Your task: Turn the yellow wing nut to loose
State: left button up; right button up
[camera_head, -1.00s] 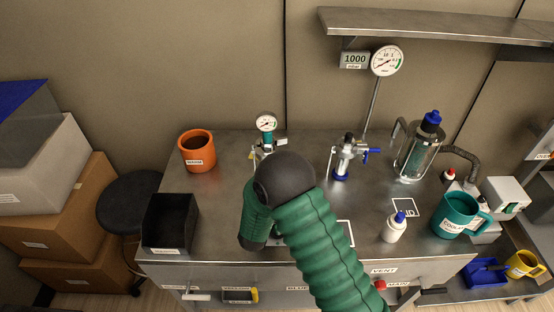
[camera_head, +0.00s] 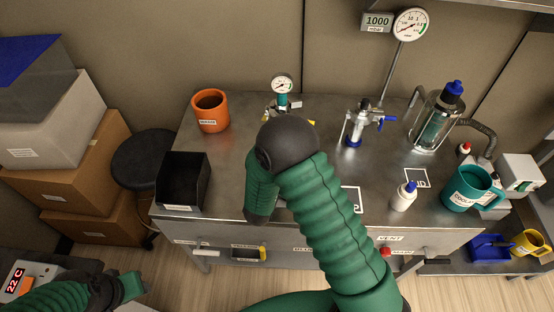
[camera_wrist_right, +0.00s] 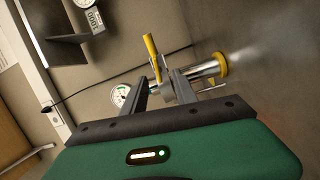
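The yellow wing nut (camera_wrist_right: 151,52) shows in the right wrist view, one long wing standing up just beyond my fingertips. It sits by a grey fitting on a metal pipe with a yellow ring (camera_wrist_right: 222,65). My right gripper (camera_wrist_right: 161,84) has its two fingers apart, with the grey fitting between or just behind their tips; I cannot tell if they touch it. In the head view, my right forearm hides the gripper. Small yellow parts show by the gauge fitting (camera_head: 283,86) behind it. My left arm is at the lower left; its fingers do not show clearly.
On the metal bench (camera_head: 230,165) stand an orange mug (camera_head: 210,112), a black bin (camera_head: 183,182), a blue-handled valve (camera_head: 357,128), a glass vessel (camera_head: 434,120), a white bottle (camera_head: 403,198) and a teal jug (camera_head: 468,189). Boxes (camera_head: 85,190) and a stool (camera_head: 150,160) stand left.

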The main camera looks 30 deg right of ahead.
jog(key=v, duration=1.3)
jog(key=shift+p, duration=0.3)
jog(key=w+a+r+m+g+y+p, duration=0.2)
jog(key=w+a+m+y+p, duration=0.3)
jog(key=y, duration=0.5)
jog(key=s+d+r+m+g+y+p, duration=0.1)
jog(key=s+g, duration=0.3)
jog(key=s, duration=0.4)
jog(key=s+d+r+m+g+y+p, duration=0.1)
jog(key=s+r+g+y+p, duration=0.1)
jog(key=s, duration=0.6)
jog(key=shift+s+d+r+g+p, duration=0.15)
jog(key=shift+s+r+g+p, duration=0.2)
jog(key=shift+r+g+p, duration=0.45)
